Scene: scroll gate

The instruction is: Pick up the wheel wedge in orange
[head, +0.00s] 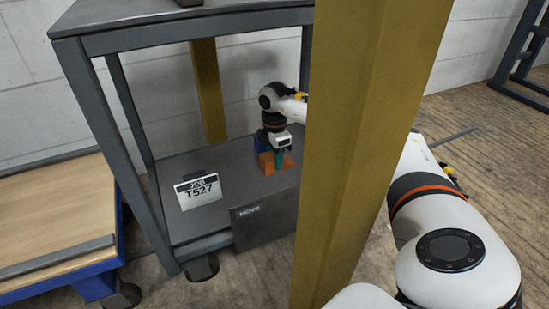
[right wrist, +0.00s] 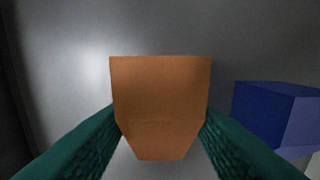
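The orange wheel wedge (head: 267,163) stands on the lower deck of a grey frame cart. In the right wrist view the orange wedge (right wrist: 160,100) fills the middle, its end narrowing toward the bottom edge. My right gripper (head: 277,158) reaches down to it from above. In the right wrist view its two green fingers lie on either side of the wedge, with no clear gap; whether they press on it cannot be told. The wedge looks still on the deck. My left gripper is not in view.
A blue block (right wrist: 275,113) stands close to the right of the orange wedge in the right wrist view. A yellow post (head: 375,140) stands before the cart (head: 165,222). A sign (head: 198,191) stands on the deck. A wooden-topped platform (head: 55,215) is at left.

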